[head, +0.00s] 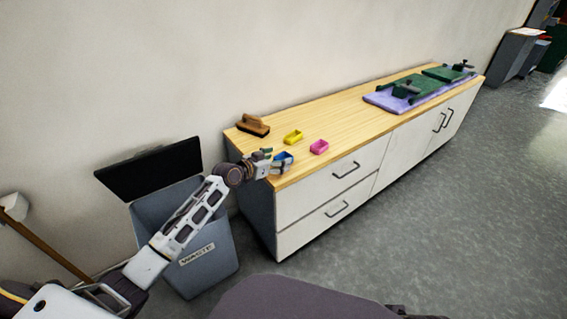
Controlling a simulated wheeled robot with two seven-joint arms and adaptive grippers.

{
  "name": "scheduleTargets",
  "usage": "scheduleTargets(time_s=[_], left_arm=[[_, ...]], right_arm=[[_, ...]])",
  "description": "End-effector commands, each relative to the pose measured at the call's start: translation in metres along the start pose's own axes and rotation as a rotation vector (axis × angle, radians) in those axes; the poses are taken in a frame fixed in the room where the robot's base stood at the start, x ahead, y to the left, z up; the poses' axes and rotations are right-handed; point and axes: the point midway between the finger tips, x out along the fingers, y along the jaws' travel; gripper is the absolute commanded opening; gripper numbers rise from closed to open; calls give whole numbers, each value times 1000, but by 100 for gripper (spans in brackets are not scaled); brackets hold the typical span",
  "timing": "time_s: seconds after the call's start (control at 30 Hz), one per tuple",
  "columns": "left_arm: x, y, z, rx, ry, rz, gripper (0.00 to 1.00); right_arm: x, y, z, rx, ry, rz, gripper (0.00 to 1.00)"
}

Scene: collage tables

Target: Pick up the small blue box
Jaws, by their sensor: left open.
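The small blue box (283,156) sits near the front left corner of the wooden-topped cabinet (338,107). My left gripper (285,163) is open at the blue box, reaching over the cabinet's left end. Its fingers overlap the box in the picture and hide part of it. I cannot tell whether they touch it. My right gripper is not in view.
A yellow box (293,137) and a pink box (319,147) stand close by. A brown-handled block (253,125) lies behind. Green boards (411,87) on a purple mat (383,101) lie at the far right. A grey waste bin (212,262) stands left of the cabinet.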

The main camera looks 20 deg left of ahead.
Motion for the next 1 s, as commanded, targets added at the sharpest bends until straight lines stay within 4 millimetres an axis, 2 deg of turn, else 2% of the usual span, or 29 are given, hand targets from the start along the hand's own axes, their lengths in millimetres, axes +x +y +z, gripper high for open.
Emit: scheduleTargets(time_s=[0.13,0.3,0.47,0.83,0.87,1.0], left_arm=[[14,0,1,-1,1,0,76],[24,0,1,-1,0,0,76],[26,0,0,-1,0,0,76],[25,0,0,0,-1,0,76],[25,0,0,0,-1,0,74],[25,0,0,0,-1,0,56]], right_arm=[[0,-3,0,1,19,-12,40],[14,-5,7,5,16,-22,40],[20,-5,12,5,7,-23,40],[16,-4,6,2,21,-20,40],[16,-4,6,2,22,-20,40],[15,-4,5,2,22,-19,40]])
